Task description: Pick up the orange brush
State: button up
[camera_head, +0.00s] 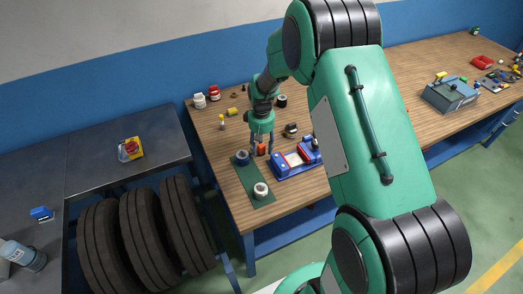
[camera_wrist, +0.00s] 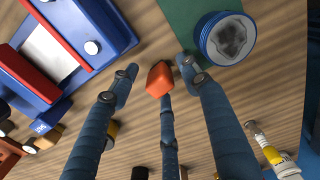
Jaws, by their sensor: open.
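The orange brush (camera_wrist: 160,78) shows as a small orange block between the fingers of my gripper (camera_wrist: 158,72) in the wrist view. In the head view the orange brush (camera_head: 262,149) is on or just above the wooden table, below my gripper (camera_head: 261,146). My gripper is open, pointing down, with fingers on both sides of the brush and a thinner finger behind it. I cannot tell whether any finger touches it. The rest of the brush is not clear.
A blue-rimmed tin (camera_wrist: 228,38) stands close to the right finger on a green mat (camera_head: 248,177). A blue and red device (camera_head: 296,159) lies close on the other side. A white roll (camera_head: 261,190) sits at the mat's front. Several small items stand behind.

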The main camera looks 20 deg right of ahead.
aim_at(261, 145)
grip_shut()
jog(key=shift+r, duration=0.1)
dwell(0.3)
jog(key=shift+r+p, duration=0.3)
jog(key=shift+r, duration=0.45)
notch_tip(261, 145, up, 2)
jog(key=shift+r+p, duration=0.2)
jog(key=shift+p, duration=0.15)
jog(key=s+a+r+p, duration=0.1)
jog(key=s+a+p, duration=0.1)
jog(key=s, duration=1.3)
jog(key=shift+s+a, duration=0.4)
jog(key=shift+a, duration=0.05)
